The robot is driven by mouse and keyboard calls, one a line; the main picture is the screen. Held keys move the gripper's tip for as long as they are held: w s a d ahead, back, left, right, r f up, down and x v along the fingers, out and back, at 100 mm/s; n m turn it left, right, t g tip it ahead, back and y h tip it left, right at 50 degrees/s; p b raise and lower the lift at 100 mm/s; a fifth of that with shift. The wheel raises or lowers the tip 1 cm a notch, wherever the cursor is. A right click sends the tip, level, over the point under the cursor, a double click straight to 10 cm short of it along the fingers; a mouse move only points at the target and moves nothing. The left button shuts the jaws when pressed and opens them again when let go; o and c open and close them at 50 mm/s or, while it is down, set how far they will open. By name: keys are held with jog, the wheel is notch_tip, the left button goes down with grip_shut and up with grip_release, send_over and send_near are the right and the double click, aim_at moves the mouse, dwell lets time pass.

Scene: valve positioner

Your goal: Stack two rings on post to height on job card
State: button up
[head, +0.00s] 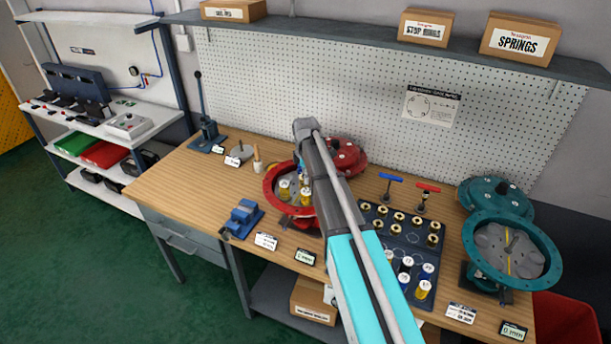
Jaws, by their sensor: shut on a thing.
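My arm crosses the head view from the lower right up to the bench middle, and its dark wrist (306,130) is over the red housing (281,207). My gripper is hidden behind the arm, so I cannot see its fingers or what they hold. Several brass-coloured rings (398,216) sit in a dark tray (422,234) right of the arm. A teal open housing (547,277) at the right has a grey disc with a short upright post (508,241) at its centre. Small cards with print too small to read, such as one card (461,313), lie along the front edge.
A blue vise (242,217) and a lever press (205,133) are at the left. The bench's left front (175,192) is clear.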

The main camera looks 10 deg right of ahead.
jog(key=shift+f, duration=0.3)
jog(key=o, duration=1.2)
jog(key=shift+o, duration=0.2)
jog(key=shift+r, duration=0.15)
